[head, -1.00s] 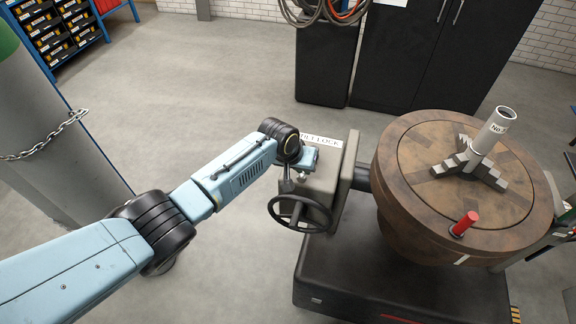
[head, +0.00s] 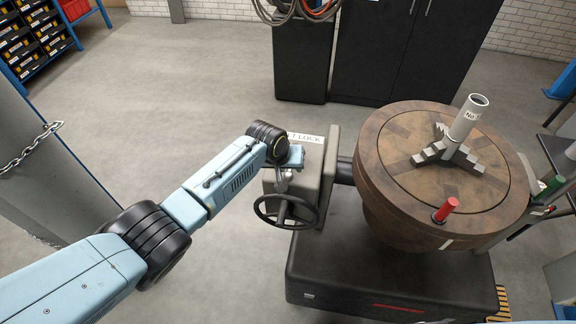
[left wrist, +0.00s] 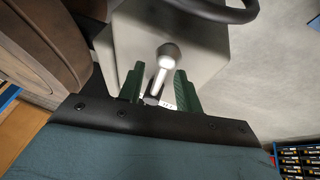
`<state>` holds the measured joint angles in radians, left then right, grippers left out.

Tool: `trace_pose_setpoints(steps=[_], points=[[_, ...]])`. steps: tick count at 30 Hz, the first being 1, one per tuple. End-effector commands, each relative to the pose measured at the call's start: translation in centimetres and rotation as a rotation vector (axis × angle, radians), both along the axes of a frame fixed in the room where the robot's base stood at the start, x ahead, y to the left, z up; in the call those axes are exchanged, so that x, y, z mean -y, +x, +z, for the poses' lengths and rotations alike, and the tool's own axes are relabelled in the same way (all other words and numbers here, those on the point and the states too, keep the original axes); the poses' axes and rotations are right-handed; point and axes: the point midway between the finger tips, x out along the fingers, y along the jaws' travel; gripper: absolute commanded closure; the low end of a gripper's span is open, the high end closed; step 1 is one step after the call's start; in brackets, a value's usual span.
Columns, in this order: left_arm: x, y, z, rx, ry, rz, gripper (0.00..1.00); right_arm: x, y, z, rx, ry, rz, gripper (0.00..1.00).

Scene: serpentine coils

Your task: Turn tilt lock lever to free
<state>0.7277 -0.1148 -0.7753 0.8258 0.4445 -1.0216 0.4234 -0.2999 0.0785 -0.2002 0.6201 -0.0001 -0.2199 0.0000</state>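The tilt lock box (head: 308,185) is a grey housing with a partly covered "...T LOCK" label (head: 307,138) on top. A gap seems to show between rod and fingers. In the head view my left gripper (head: 286,170) is at the box, above the handwheel, and my wrist hides its fingers and most of the lever. My right gripper is not in view.
A black handwheel (head: 257,208) stands on the box's near face, close below my gripper. A round brown table (head: 400,150) with a grey chuck and post (head: 466,122) and a red peg (head: 445,209) is to the right. The floor left of the box is clear.

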Motion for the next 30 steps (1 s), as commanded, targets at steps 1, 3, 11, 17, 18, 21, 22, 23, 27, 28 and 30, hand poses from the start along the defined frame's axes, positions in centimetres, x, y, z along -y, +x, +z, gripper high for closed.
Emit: trace_pose_setpoints(steps=[1,3,11,17,18,21,22,23,27,28,30], points=[[-0.1,0.0,0.0,-0.001,0.001,0.000,0.66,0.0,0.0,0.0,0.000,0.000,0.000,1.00],[-0.1,0.0,0.0,-0.001,0.002,0.001,0.66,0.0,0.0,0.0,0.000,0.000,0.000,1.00],[-0.3,-0.2,0.5,-0.002,0.002,-0.001,0.66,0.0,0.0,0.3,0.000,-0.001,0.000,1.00],[-0.9,-1.0,2.7,-0.001,0.001,0.000,0.66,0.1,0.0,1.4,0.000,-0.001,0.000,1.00],[-1.0,-1.1,3.2,0.000,0.000,0.000,0.66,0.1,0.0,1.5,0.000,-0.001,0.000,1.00],[-1.4,-1.6,4.5,0.000,0.001,-0.001,0.66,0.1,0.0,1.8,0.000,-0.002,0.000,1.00],[-1.6,-1.8,4.9,0.001,0.001,0.000,0.66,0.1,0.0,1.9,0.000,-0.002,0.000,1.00],[-1.7,-1.9,5.4,0.001,0.002,0.000,0.66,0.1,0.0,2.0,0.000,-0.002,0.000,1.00],[-2.3,-2.7,7.4,0.001,0.001,0.001,0.66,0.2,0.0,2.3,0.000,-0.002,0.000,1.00],[-2.4,-2.8,7.8,0.001,0.001,0.000,0.66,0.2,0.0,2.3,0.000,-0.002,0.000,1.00],[-2.7,-3.2,8.8,0.001,0.000,-0.001,0.66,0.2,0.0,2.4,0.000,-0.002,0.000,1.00]])
